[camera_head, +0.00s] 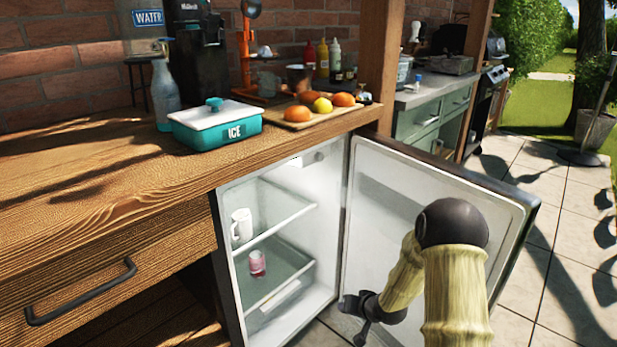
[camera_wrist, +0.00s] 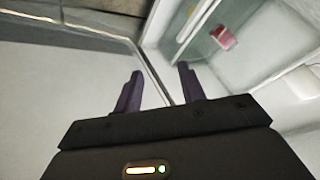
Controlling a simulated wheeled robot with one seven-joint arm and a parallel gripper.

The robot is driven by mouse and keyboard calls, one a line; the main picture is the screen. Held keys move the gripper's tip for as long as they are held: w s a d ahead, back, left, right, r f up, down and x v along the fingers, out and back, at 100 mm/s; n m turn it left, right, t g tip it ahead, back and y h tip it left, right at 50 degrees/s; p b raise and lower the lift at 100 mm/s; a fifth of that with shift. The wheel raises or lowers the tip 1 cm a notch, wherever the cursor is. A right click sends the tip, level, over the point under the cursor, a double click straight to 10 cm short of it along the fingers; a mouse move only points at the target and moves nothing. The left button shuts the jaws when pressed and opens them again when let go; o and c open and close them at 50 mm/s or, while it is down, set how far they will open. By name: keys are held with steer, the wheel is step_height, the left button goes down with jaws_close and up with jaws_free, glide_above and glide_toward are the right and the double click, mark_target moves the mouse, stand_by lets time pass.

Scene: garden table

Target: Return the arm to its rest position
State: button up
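My gripper (camera_head: 362,308) is in front of the open fridge, low and close to the inner face of the open fridge door (camera_head: 385,195). In the wrist view my gripper's two dark fingers (camera_wrist: 158,92) stand apart with nothing between them. The fridge (camera_head: 325,225) holds a white mug (camera_head: 241,226) on its upper shelf and a glass of red drink (camera_head: 257,263) lower down. The red drink also shows in the wrist view (camera_wrist: 222,38). My arm bends down in front of the door; whether it touches the door I cannot tell.
The wooden counter (camera_head: 90,190) carries a teal ice box (camera_head: 215,125), a glass bottle (camera_head: 164,95) and a board of fruit (camera_head: 305,120). A drawer with a dark handle (camera_head: 80,292) is at left. Paved floor (camera_head: 560,215) lies open on the right.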

steer(key=s+d+r+n+g+h+p, duration=0.15)
steer(key=s+r+p, duration=0.25)
steer(key=s+r, duration=0.9)
steer(key=s+d+r+g+h+p, duration=0.1)
steer(key=s+r+g+h+p, duration=0.15)
steer(key=s+r, duration=0.95)
step_height(320, 180, up, 37)
steer(key=p, duration=3.7)
steer(key=shift+d+r+g+p, duration=0.15)
steer(key=shift+d+g+p, duration=0.1)
steer(key=shift+g+p, duration=0.15)
steer(key=shift+w, duration=0.1)
steer(key=shift+c, duration=0.4)
